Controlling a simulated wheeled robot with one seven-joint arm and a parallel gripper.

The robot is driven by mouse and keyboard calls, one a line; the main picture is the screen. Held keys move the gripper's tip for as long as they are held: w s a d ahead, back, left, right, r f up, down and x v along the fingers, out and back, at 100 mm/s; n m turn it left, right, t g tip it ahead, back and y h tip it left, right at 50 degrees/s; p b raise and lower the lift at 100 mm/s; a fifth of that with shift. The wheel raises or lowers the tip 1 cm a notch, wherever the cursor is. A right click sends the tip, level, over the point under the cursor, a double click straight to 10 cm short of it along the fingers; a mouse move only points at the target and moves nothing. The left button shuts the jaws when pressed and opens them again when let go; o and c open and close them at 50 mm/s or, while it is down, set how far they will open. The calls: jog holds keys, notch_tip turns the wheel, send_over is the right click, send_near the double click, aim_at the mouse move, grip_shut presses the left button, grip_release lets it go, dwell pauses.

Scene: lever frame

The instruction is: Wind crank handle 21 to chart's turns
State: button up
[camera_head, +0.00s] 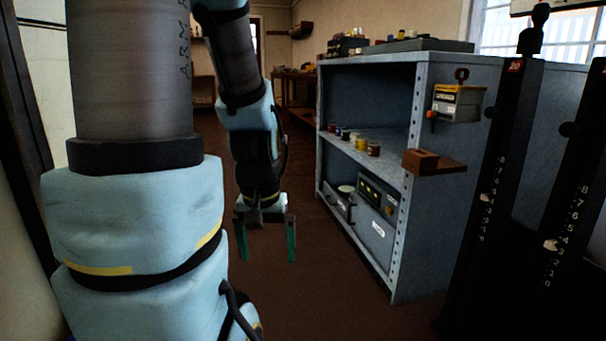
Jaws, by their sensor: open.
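My gripper (266,250) hangs open and empty over the brown floor, left of the shelf unit, with its fingers pointing down. It touches nothing. The lever frame (492,180) stands at the right edge, far from my gripper. It shows two black upright posts with white number scales and small pale pointers. The nearer-left post carries a red label that seems to read 20. A dark knob (540,14) tops that post. I cannot make out a crank handle marked 21. No readable chart shows; only the lower edge of a pale board (555,5) is at the top right.
A blue-grey metal shelf unit (398,200) stands between my gripper and the lever frame. It holds small jars (374,149) and a green-grey device (377,192). The floor around my gripper is clear.

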notch_tip(320, 180, up, 37)
jog(key=p, duration=3.5)
jog(key=shift+w+p, duration=0.15)
jog(key=shift+p, duration=0.15)
jog(key=shift+d, duration=0.1)
